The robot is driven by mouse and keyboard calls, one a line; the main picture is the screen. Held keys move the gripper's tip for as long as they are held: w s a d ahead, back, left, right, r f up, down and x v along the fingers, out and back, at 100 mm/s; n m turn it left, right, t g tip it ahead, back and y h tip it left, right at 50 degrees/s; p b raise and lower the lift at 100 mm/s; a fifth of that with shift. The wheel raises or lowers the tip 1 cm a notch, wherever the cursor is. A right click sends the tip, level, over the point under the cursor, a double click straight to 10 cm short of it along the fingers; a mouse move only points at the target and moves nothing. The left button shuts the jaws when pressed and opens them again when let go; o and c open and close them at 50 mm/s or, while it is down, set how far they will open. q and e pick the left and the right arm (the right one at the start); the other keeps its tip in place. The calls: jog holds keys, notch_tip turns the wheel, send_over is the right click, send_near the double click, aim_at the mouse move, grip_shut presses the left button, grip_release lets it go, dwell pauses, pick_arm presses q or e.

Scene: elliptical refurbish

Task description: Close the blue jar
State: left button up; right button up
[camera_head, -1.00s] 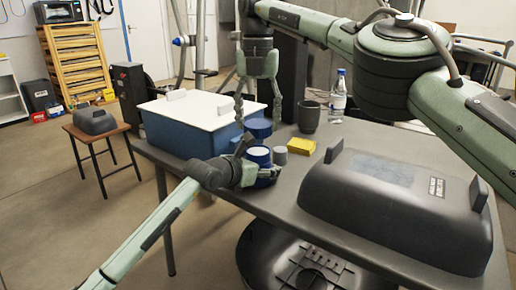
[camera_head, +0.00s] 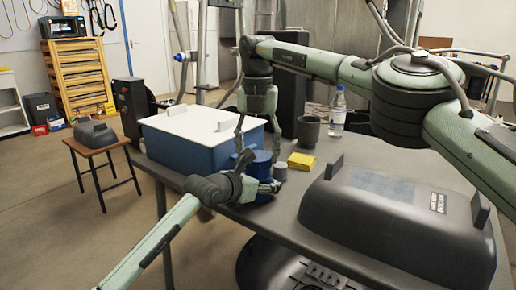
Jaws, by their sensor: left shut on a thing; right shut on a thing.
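The blue jar (camera_head: 262,172) stands near the front left edge of the grey table. My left gripper (camera_head: 262,188) comes in low from the left and is shut around the jar's body, hiding its lower part. My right gripper (camera_head: 258,147) points straight down above the jar, its fingers on either side of the blue lid (camera_head: 262,156), shut on it. The lid is directly over the jar, with no clear gap between them. I cannot tell whether it is fully seated.
A blue box with a white lid (camera_head: 190,152) stands just left of the grippers. A small grey cylinder (camera_head: 281,173), a yellow block (camera_head: 301,161), a dark mug (camera_head: 308,132) and a water bottle (camera_head: 337,112) are to the right. A large dark tub (camera_head: 395,225) fills the table's right.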

jog(key=shift+f, duration=0.5)
pick_arm(q)
grip_shut()
pick_arm(e)
jog(key=shift+f, duration=0.6)
jog(key=m, duration=0.5)
jog(key=shift+a+m, duration=0.15)
jog(key=shift+m, duration=0.15)
jog(key=m, duration=0.4)
jog(key=shift+w+m, duration=0.15)
jog(key=shift+m, duration=0.15)
jog(key=m, duration=0.3)
jog(key=o, duration=0.9)
